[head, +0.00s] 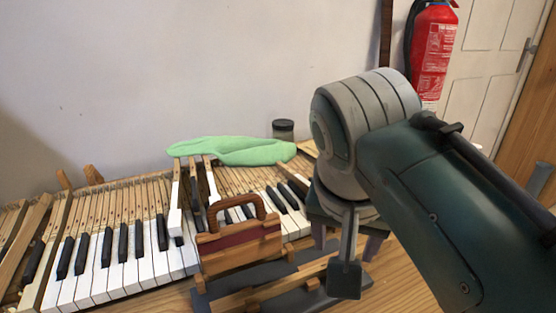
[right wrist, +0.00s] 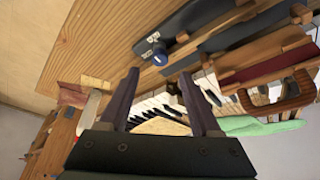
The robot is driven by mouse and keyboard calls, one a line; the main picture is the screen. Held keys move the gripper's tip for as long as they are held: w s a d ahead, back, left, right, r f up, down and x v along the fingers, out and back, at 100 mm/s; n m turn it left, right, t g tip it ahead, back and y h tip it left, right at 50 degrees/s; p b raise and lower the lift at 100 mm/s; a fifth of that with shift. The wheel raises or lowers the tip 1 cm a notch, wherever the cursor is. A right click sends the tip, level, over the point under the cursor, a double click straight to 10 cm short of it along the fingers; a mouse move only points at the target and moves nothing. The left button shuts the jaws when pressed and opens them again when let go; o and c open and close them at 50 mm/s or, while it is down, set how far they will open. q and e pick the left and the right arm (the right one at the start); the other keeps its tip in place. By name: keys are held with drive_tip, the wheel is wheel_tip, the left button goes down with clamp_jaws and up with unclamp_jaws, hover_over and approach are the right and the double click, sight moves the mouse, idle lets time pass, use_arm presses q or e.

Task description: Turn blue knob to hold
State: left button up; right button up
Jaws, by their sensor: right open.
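In the right wrist view, the blue knob (right wrist: 160,58) is a small round blue-ended piece at the edge of a dark panel (right wrist: 185,25) with small white markings beside it. The markings are too small to read. My right gripper (right wrist: 159,77) is open, its two dark fingers on either side of the knob's line in the picture, with nothing between them. I cannot tell how far its tips are from the knob. In the head view, the right gripper (head: 346,240) points down over the table at the right end of the keys, and the knob is not visible. My left gripper is not in view.
Piano keys (head: 115,258) run across the wooden table (head: 395,270), some raised or loose. A wooden-handled block (head: 240,241) stands in front of them. A green cloth (head: 235,151) and a dark jar (head: 283,130) lie behind. A fire extinguisher (head: 436,45) hangs by the door.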

drive_tip(key=b+x, duration=0.2)
drive_tip(key=x, duration=0.4)
drive_tip(key=shift+w+f, duration=0.1)
drive_tip(key=shift+f, duration=0.3)
drive_tip(key=shift+c, duration=0.2)
clamp_jaws()
